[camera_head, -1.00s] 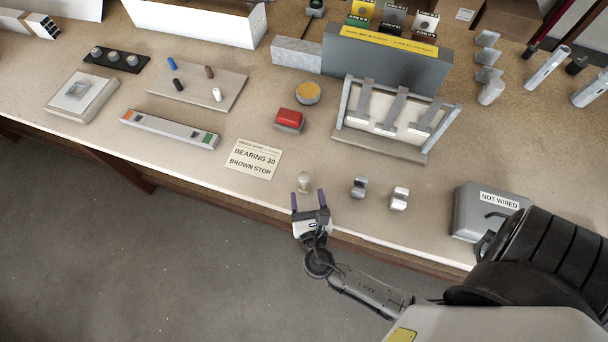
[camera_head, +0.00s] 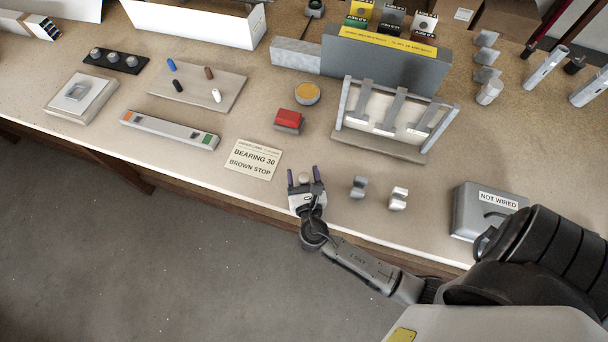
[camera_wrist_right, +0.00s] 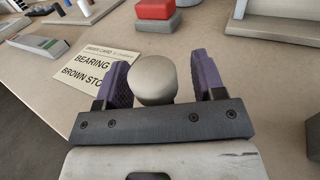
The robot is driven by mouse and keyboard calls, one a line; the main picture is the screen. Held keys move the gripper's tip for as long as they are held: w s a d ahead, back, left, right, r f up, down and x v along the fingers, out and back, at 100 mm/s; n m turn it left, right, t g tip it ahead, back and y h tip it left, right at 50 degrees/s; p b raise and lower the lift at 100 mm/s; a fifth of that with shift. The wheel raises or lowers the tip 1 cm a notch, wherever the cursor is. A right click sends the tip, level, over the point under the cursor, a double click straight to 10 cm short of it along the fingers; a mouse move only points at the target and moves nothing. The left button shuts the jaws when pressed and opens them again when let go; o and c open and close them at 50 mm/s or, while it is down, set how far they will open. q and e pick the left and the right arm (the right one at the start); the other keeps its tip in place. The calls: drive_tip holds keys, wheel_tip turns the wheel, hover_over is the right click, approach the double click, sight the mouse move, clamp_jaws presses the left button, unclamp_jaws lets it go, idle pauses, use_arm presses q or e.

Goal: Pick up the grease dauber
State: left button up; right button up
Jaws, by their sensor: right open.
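The grease dauber, as I take it, is the small pale, round-topped piece (camera_head: 304,178) near the front edge of the bench. It also shows in the right wrist view as a beige-grey knob (camera_wrist_right: 154,80). My right gripper (camera_head: 304,173) is open, with one purple finger on each side of the knob. In the wrist view a gap shows between the knob and the right finger; the left finger is closer to it, and I cannot tell whether they touch. The knob's lower part is hidden behind the gripper body. My left gripper is not in view.
A card reading "BEARING 30 BROWN STOP" (camera_head: 253,160) lies left of the gripper. Two small metal clips (camera_head: 358,187) (camera_head: 398,198) stand to the right. A red-topped block (camera_head: 289,120) and an orange-topped round tin (camera_head: 307,93) are behind. A grey "NOT WIRED" box (camera_head: 480,213) sits at right.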

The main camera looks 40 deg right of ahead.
drive_tip(key=shift+c, duration=0.3)
drive_tip(key=c, duration=1)
drive_tip(key=shift+o, duration=0.2)
drive_tip(key=shift+r, duration=0.1)
